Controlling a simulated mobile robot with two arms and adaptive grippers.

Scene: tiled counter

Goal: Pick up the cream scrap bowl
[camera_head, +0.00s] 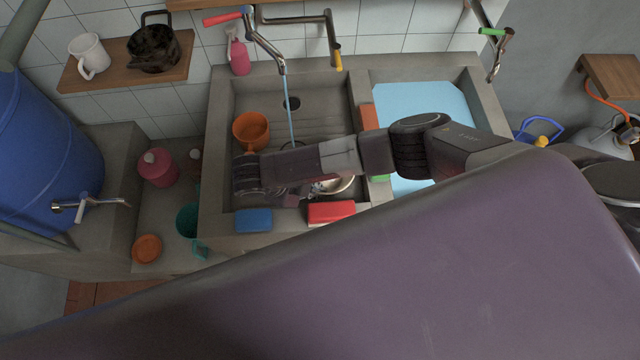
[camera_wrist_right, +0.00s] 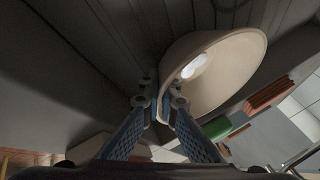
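The cream scrap bowl (camera_wrist_right: 232,62) fills the upper middle of the right wrist view, with a pale round patch inside. Its near wall lies between the two fingertips of my right gripper (camera_wrist_right: 162,98), which are closed on the rim from both sides. In the head view the bowl (camera_head: 342,185) is mostly hidden below my right arm, over the left basin near its front edge. The right gripper (camera_head: 290,192) is partly hidden under its wrist there. I cannot tell whether the bowl is clear of the basin floor. My left gripper is not in view.
An orange mug (camera_head: 250,131) is in the left basin. A blue sponge (camera_head: 253,221) and a red block (camera_head: 331,211) lie on the front ledge. Water runs from the tap (camera_head: 283,66). The right basin holds blue water (camera_head: 420,98).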

